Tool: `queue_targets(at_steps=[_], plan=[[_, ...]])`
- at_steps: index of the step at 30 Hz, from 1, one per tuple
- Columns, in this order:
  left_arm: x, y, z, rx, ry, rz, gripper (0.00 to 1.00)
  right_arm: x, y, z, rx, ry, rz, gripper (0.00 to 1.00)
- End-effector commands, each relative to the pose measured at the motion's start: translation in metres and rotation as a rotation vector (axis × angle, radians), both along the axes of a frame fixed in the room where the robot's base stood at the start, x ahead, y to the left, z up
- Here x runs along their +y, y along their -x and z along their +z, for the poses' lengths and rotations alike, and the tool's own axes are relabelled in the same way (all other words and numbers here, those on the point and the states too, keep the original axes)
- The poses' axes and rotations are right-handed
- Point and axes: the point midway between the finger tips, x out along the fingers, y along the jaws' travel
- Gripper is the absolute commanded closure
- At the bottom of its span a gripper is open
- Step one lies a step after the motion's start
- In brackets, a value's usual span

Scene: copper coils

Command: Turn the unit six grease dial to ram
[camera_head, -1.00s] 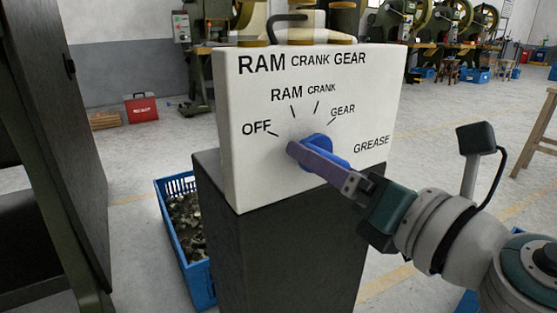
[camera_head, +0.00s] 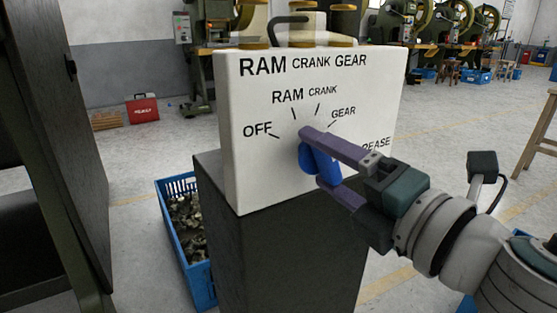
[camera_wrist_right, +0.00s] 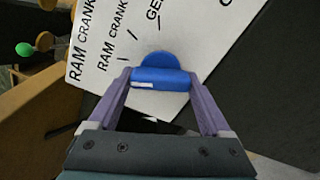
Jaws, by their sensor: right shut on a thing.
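The grease dial (camera_head: 324,166) is a blue round knob with a raised grip bar on the white front panel (camera_head: 250,180). Black labels OFF, RAM, CRANK and GEAR with tick marks arc around it. My right gripper (camera_head: 313,160) is shut on the dial's bar, one finger above and one below. The upper finger and hand cover part of the GREASE label. In the right wrist view the dial (camera_wrist_right: 160,74) sits between both fingertips, with a small white mark near the bar's left end. Which label it points to is unclear. My left gripper is out of view.
The panel stands on a dark pedestal (camera_head: 280,250). A blue crate (camera_head: 187,230) of metal pieces is on the floor at its left. A dark cabinet (camera_head: 75,150) stands further left. A red case (camera_head: 142,108) lies behind; presses line the back.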

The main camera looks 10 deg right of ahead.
Motion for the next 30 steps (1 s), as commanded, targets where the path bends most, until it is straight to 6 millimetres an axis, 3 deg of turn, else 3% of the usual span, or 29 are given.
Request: queue_targets(at_steps=[18,19,24,30], plan=[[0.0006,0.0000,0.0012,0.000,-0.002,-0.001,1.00,0.0002,0.0001,0.0005,0.017,-0.048,0.000,0.73],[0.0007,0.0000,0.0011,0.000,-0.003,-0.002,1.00,0.0002,0.0001,0.0005,0.017,-0.048,0.000,0.16],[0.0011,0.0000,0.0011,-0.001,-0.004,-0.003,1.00,0.0001,0.0001,0.0004,0.017,-0.047,0.000,0.00],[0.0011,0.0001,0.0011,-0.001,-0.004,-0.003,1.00,0.0000,0.0003,0.0003,0.017,-0.047,0.000,0.00]])
